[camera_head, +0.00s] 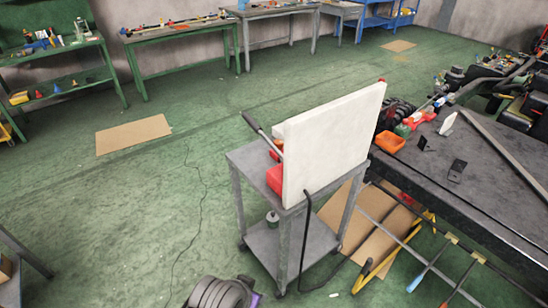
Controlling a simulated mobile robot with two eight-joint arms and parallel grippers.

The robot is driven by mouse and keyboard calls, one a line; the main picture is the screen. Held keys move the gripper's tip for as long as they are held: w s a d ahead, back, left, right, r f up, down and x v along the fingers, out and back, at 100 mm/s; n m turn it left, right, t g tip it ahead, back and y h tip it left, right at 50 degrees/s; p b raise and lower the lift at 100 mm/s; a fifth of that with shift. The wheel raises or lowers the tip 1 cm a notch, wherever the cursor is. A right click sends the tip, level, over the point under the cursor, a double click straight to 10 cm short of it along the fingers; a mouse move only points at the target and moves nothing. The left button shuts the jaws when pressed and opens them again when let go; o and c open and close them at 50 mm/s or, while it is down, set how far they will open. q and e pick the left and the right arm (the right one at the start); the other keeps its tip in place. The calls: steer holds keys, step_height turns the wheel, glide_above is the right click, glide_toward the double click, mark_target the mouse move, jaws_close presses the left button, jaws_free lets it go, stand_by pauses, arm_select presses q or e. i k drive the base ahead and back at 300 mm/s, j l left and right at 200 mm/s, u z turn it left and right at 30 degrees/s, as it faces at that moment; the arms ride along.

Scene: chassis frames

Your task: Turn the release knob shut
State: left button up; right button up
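A red hand-pump body (274,179) sits on the top of a grey metal cart (245,165), partly hidden behind a large white panel (325,145). A black hose (305,235) hangs down the cart's front side towards the floor. I cannot make out a release knob; it is too small or hidden behind the panel. Neither of my grippers shows clearly in this view.
A dark workbench (480,170) with tools and an orange bin (389,142) stands at the right. Bars and a yellow-ended frame lie low beside the cart. Green floor (120,210) is open left of the cart. A dark rounded object (220,293) shows at the bottom edge.

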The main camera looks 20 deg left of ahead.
mark_target(279, 143)
steer(key=k+j, duration=0.1)
steer(key=j, duration=0.55)
steer(key=k+j, duration=0.1)
steer(key=j, duration=0.55)
steer(key=i+j, duration=1.65)
steer(key=i+u, duration=0.05)
steer(key=i, duration=0.05)
